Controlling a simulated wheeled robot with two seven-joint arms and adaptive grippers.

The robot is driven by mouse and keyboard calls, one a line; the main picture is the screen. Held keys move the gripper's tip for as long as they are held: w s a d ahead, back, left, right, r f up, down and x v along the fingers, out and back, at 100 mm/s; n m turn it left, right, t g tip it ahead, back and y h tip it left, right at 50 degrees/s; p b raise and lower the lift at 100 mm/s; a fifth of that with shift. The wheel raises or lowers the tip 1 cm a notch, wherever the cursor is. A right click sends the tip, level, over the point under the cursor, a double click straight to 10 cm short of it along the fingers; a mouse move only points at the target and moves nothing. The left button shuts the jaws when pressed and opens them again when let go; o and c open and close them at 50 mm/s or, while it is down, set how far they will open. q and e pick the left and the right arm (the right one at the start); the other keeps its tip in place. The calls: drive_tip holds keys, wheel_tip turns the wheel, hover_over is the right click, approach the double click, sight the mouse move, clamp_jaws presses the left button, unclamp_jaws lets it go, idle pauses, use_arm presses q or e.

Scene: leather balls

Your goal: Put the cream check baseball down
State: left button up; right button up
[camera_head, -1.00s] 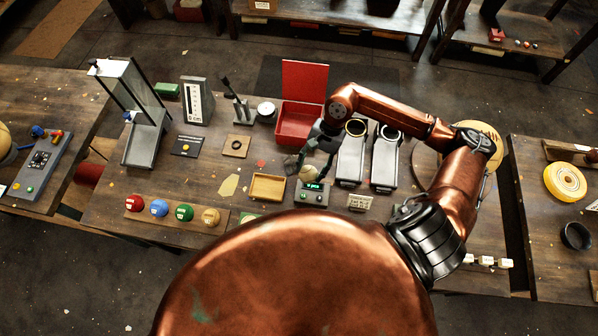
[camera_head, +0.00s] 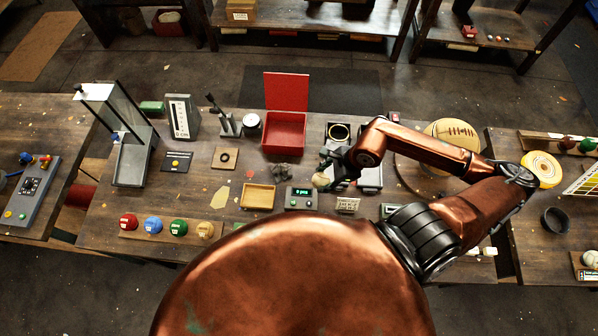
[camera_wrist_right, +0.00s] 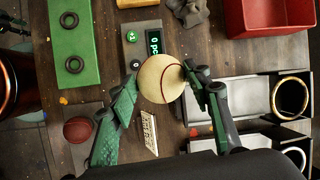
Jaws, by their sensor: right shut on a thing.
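The cream check baseball (camera_wrist_right: 160,78) is a pale ball with a dark red seam, held between the fingers of my right gripper (camera_wrist_right: 161,80). The ball also shows in the head view (camera_head: 320,181), just right of the small counter box with a green display (camera_head: 299,198). The ball looks raised above the table; its exact height is hard to tell. My right gripper (camera_head: 327,174) hides part of the table and the near ends of the grey chutes. My left gripper is not in view.
A red open box (camera_head: 284,132) stands behind, and a wooden tray (camera_head: 258,196) lies left of the counter box. Grey chutes with rings (camera_head: 339,132) stand behind the gripper. A small white sign (camera_head: 347,205) stands in front. Coloured balls sit on a rack (camera_head: 133,233) at the front left.

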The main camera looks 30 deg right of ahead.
drive_tip(key=w+f, duration=0.2)
drive_tip(key=w, duration=0.1)
drive_tip(key=w+f+p, duration=0.1)
drive_tip(key=w+f, duration=0.2)
drive_tip(key=w, duration=0.1)
drive_tip(key=w+f, duration=0.3)
drive_tip(key=w, duration=0.1)
drive_tip(key=shift+f+p, duration=0.2)
drive_tip(key=shift+p, duration=0.2)
wheel_tip(320, 180, down, 3)
drive_tip(key=shift+f, duration=0.1)
drive_tip(key=shift+f, duration=0.2)
drive_tip(key=o, duration=1.4)
drive_tip(key=shift+c, duration=0.2)
drive_tip(key=shift+r, duration=0.15)
